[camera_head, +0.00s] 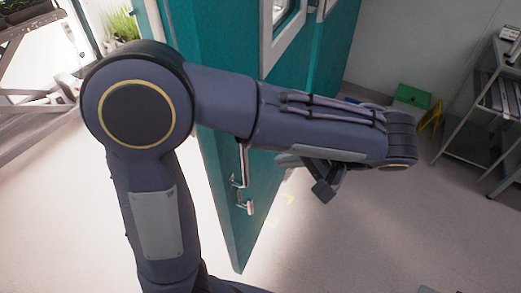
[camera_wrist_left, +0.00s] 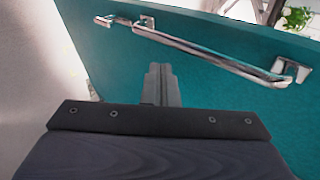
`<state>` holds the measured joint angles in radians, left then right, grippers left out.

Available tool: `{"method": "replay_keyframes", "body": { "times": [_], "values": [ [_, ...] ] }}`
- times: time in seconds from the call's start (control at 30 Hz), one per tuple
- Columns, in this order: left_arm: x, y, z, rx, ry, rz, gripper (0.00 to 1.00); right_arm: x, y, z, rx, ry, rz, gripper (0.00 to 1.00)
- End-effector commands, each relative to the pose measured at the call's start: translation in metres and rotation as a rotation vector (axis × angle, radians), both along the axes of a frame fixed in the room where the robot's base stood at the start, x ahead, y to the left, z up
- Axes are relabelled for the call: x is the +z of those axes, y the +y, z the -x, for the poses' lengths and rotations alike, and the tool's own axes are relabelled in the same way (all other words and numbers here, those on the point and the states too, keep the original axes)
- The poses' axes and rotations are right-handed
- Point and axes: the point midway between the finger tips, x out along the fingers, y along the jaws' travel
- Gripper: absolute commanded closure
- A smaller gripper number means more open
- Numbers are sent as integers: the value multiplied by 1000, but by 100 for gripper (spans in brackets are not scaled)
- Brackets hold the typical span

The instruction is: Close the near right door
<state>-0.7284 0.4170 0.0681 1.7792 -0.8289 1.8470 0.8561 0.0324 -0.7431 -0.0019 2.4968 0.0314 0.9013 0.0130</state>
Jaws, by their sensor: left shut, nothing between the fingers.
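A teal door (camera_head: 222,50) stands open in the head view, partly hidden behind my left arm. A silver handle (camera_head: 243,165) is on it, below my forearm. My left gripper (camera_head: 325,192) is to the right of the door, shut and empty. In the left wrist view the fingers (camera_wrist_left: 160,72) are together in front of the teal door face (camera_wrist_left: 115,62). The long silver handle bar (camera_wrist_left: 215,55) runs above and to the right of the fingertips, apart from them in the picture. I cannot tell whether the fingertips touch the door. My right gripper is not in view.
Another teal panel (camera_head: 338,50) is behind at upper right. A green box (camera_head: 412,96) and a yellow floor sign (camera_head: 431,116) stand near the back wall. A metal rack (camera_head: 490,110) is at right. Green plants (camera_head: 122,24) show at upper left. The floor right of the door is clear.

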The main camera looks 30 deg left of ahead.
Motion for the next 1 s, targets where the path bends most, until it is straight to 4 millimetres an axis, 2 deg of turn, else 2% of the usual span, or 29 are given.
{"method": "replay_keyframes", "body": {
  "times": [0.2,0.4,0.57,1.0],
  "values": [
    [-28,35,-3,3,3,0,100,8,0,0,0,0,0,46],
    [-26,62,-6,1,2,2,100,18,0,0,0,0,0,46],
    [-27,70,-6,0,3,1,100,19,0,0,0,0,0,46],
    [-28,72,-6,-4,1,2,100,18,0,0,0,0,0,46]
  ]
}}
